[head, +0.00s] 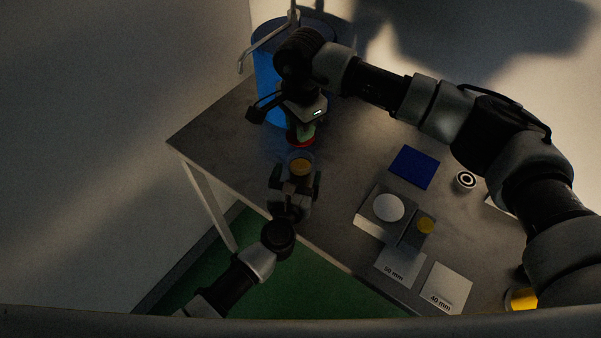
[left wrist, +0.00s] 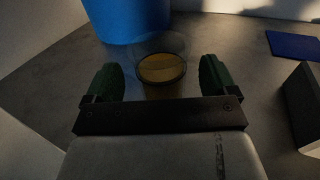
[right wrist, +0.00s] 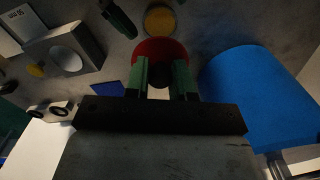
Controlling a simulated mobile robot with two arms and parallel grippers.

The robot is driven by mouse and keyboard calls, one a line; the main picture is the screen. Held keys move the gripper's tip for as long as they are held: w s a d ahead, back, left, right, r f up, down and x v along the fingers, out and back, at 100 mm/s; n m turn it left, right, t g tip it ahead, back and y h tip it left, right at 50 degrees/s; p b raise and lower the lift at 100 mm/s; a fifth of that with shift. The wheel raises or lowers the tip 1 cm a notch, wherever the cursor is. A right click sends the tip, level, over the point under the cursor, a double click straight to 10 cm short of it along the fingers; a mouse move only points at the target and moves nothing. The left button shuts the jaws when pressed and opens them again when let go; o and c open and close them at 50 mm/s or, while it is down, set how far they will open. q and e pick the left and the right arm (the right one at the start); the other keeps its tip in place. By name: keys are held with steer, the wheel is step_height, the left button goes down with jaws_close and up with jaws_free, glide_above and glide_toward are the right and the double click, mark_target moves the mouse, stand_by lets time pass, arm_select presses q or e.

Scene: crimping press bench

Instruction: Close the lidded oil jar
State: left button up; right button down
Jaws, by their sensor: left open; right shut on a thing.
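The oil jar (head: 301,167) is clear with amber oil in it. It stands uncovered near the table's left corner and also shows in the left wrist view (left wrist: 162,69). My left gripper (head: 296,183) is open, its fingers on either side of the jar's near part with gaps. The red round lid (head: 300,142) is just beyond the jar in the head view, apart from its mouth. My right gripper (right wrist: 161,80) is shut on the lid's dark knob (right wrist: 159,76); the red lid (right wrist: 160,49) shows beyond the fingers. The lid's underside is hidden.
A blue drum (head: 266,88) with a metal pipe stands behind my right gripper.

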arm_select(q)
steer(key=shift+x, duration=1.05)
steer(key=c, duration=1.4)
arm_select(e)
glide_above(301, 152)
steer(key=s, duration=0.3)
steer(key=shift+w+f, duration=0.15)
steer(key=shift+f, duration=1.1)
steer(key=shift+w+f, duration=0.1)
steer(key=shift+f, duration=1.15)
steer(key=shift+f, duration=0.1)
steer(key=shift+f, duration=0.8)
steer(key=shift+f, duration=0.65)
